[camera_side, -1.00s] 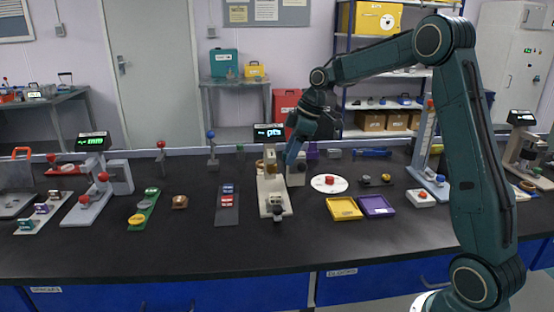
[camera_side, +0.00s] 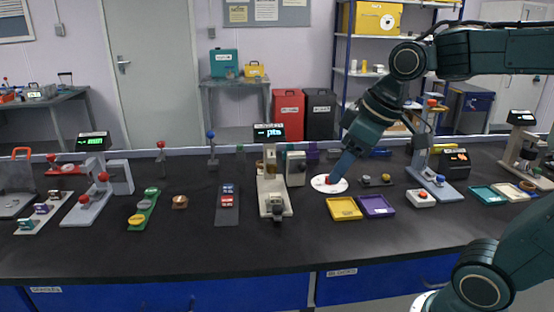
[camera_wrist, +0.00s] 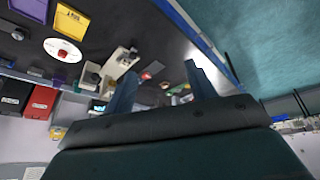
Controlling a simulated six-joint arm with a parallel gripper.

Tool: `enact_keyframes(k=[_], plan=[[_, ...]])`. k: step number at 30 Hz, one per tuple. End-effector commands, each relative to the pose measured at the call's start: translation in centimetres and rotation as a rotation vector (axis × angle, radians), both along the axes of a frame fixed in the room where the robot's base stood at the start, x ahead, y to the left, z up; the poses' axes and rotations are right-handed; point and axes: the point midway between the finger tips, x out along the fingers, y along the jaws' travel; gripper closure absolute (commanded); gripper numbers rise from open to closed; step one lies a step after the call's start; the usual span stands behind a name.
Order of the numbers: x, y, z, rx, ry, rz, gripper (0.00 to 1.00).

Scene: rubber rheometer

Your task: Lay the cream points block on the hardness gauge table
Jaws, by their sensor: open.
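The hardness gauge (camera_side: 271,165) is a cream stand with a dark display reading "pts", mid-bench in the side view. Its table is the low cream base (camera_side: 272,195) with a dark knob at the front. What appears to be the gauge also shows in the wrist view (camera_wrist: 122,60). I cannot make out a cream points block; small tan parts on the gauge are too small to identify. My gripper (camera_side: 334,176) points down, right of the gauge, overlapping a white disc in the picture. Its two fingers (camera_wrist: 160,70) are apart in the wrist view, with nothing seen held.
A white disc (camera_side: 320,185) carries a red piece. A yellow tray (camera_side: 344,208) and a purple tray (camera_side: 376,206) lie in front. A dark rack (camera_side: 227,215) with red-labelled blocks stands left of the gauge. The front of the bench is clear.

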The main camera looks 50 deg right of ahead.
Motion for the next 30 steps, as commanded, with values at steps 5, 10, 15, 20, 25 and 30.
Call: enact_keyframes(k=[5,10,15,20,25,30], plan=[[-4.3,0.7,-0.9,0.017,-0.032,-0.081,0.45],[-7.2,0.8,-2.0,0.036,-0.053,-0.147,0.45],[-8.5,0.8,-2.7,0.047,-0.064,-0.182,0.45],[-8.8,0.8,-2.9,0.05,-0.065,-0.191,0.45],[-8.8,0.8,-2.9,0.05,-0.065,-0.19,0.45],[-8.7,0.8,-2.9,0.049,-0.065,-0.189,0.45]])
